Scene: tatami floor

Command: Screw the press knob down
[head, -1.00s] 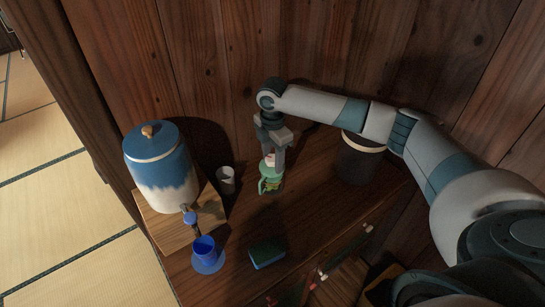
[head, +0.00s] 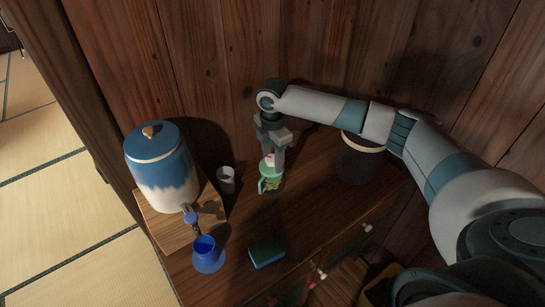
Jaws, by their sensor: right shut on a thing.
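The press (head: 269,185) is a small green, see-through jar with a handle on its left side, standing upright on the dark wooden cabinet top. Its pale pinkish knob (head: 269,160) shows only in part at the top, between the fingers. My right gripper (head: 273,163) points down from above and is shut on the knob. The fingers hide most of the knob. My left gripper is not in view.
Left of the press stand a grey cup (head: 226,181) and a blue-and-white dispenser (head: 163,178) on a wooden stand (head: 171,229). A sponge (head: 267,255) lies in front. A dark canister (head: 357,162) stands to the right.

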